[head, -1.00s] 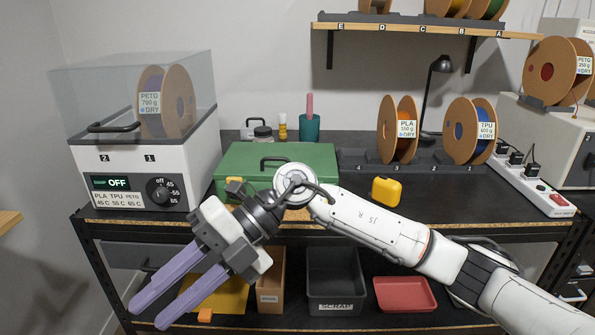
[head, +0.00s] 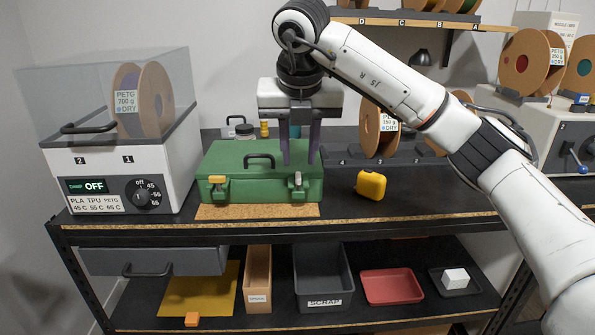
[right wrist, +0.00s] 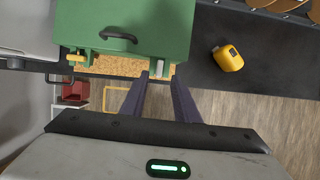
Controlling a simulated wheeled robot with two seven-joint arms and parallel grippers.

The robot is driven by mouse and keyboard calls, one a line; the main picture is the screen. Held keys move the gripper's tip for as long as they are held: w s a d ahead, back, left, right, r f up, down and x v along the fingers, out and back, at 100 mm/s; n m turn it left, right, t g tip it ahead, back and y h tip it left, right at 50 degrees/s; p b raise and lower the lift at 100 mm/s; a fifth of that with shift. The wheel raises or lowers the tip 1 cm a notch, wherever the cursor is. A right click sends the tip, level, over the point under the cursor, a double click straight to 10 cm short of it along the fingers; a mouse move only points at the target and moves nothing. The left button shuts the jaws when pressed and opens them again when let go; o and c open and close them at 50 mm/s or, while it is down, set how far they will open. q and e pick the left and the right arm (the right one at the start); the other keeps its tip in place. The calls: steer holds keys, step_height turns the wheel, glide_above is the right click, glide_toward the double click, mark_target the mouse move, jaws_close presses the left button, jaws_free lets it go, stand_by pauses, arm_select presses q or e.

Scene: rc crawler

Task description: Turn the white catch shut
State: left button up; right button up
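The green case (head: 235,170) stands on a cork mat on the bench top, its lid down. On its front right is the white catch (head: 298,182), on a grey metal mount; it also shows in the right wrist view (right wrist: 157,70). A yellow catch (head: 217,182) sits on the front left. My right gripper (head: 299,160) points down over the right part of the case, its two purple fingers apart and empty. In the right wrist view its fingertips (right wrist: 158,78) lie on either side of the white catch's line of sight; contact cannot be told. My left gripper is out of view.
A white dryer box (head: 120,180) with a clear cover stands left of the case. A yellow rounded object (head: 370,185) lies to its right, with open bench around it. Spools (head: 378,130) stand behind. Bins and trays, including a scrap bin (head: 323,280), fill the lower shelf.

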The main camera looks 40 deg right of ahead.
mark_target(298, 176)
steer(key=x, duration=0.5)
steer(key=shift+w+f, duration=0.1)
steer(key=shift+f, duration=0.05)
jaws_close()
